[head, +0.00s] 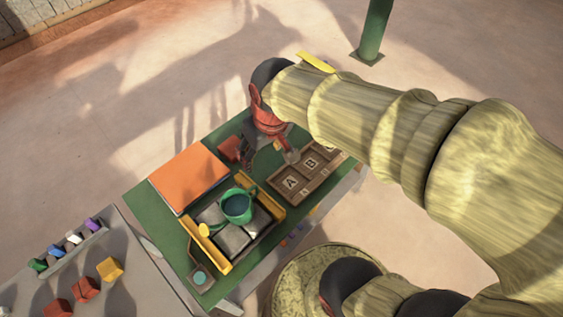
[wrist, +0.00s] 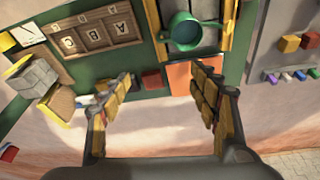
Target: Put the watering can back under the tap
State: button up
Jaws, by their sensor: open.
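A green watering can (head: 237,205) with a yellow spout end stands on grey blocks between two yellow rails of the press. It also shows in the wrist view (wrist: 185,31), at the top, beyond my fingertips. My gripper (head: 269,154) is over the far part of the green table, apart from the can. In the wrist view my gripper (wrist: 164,88) has its fingers spread with nothing between them. I cannot pick out a tap in either view.
An orange panel (head: 188,177) lies left of my gripper, with a red block (head: 230,148) close by. A lettered wooden tray (head: 290,183) is at the right. A grey table (head: 140,280) holds several coloured blocks. A green post (head: 375,30) stands behind.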

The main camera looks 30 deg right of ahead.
jog(key=s+r+m+t, duration=0.1)
jog(key=s+r+t, duration=0.1)
jog(key=s+r, duration=0.3)
jog(key=s, duration=0.3)
jog(key=shift+s+d+r, duration=0.2)
jog(key=shift+d, duration=0.2)
jog(key=shift+o, duration=0.3)
jog(key=shift+s+r, duration=0.1)
jog(key=shift+s, duration=0.2)
jog(key=n+g+p, duration=0.3)
jog(key=g, duration=0.2)
send_over(251, 187)
notch_tip(251, 187, down, 28)
jog(key=shift+s+f, duration=0.1)
jog(key=shift+f+b, duration=0.55)
jog(key=shift+f, duration=3.25)
jog(key=shift+c, duration=1.4)
grip_shut()
